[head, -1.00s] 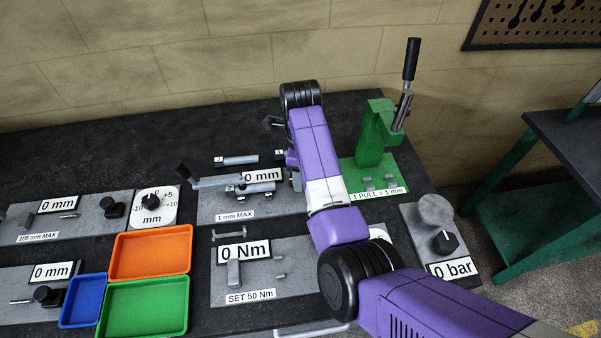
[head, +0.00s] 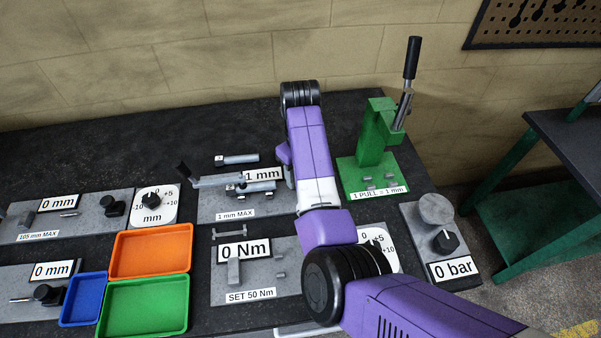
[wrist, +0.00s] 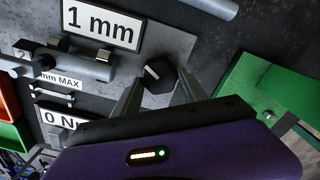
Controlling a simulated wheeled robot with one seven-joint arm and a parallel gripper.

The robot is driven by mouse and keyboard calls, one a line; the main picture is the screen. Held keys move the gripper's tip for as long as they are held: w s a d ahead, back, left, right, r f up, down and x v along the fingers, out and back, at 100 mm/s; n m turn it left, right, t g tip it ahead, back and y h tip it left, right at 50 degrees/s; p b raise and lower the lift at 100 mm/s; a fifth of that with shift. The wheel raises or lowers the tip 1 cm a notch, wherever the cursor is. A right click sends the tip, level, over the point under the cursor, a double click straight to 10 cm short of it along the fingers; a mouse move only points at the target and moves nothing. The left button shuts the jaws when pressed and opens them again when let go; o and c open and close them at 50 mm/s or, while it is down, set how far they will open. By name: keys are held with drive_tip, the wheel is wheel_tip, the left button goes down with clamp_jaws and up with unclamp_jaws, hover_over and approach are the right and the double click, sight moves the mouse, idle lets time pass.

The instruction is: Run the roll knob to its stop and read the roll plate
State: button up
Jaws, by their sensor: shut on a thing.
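The roll plate's display (head: 262,174) reads "1 mm", and the same reading (wrist: 102,26) is large in the wrist view. It stands on a grey panel (head: 212,207) labelled "1 mm MAX". A black faceted knob (wrist: 158,74) sits on the panel's right side in the wrist view. My gripper (wrist: 160,84) has a finger on each side of the knob and is shut on it. In the head view my purple arm hides the knob and the fingers.
A green press (head: 376,140) labelled "1 PULL = 1 mm" stands right of my arm. Nearer are a "0 Nm" panel (head: 219,282) and a "0 bar" unit (head: 445,243). Orange (head: 150,252), green (head: 143,304) and blue (head: 82,301) trays lie to the left.

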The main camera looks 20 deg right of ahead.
drive_tip(key=shift+r, duration=0.15)
idle(0.3)
drive_tip(key=o, duration=1.4)
drive_tip(key=shift+c, duration=0.2)
drive_tip(key=shift+r+b, duration=0.5)
drive_tip(key=shift+r, duration=3.35)
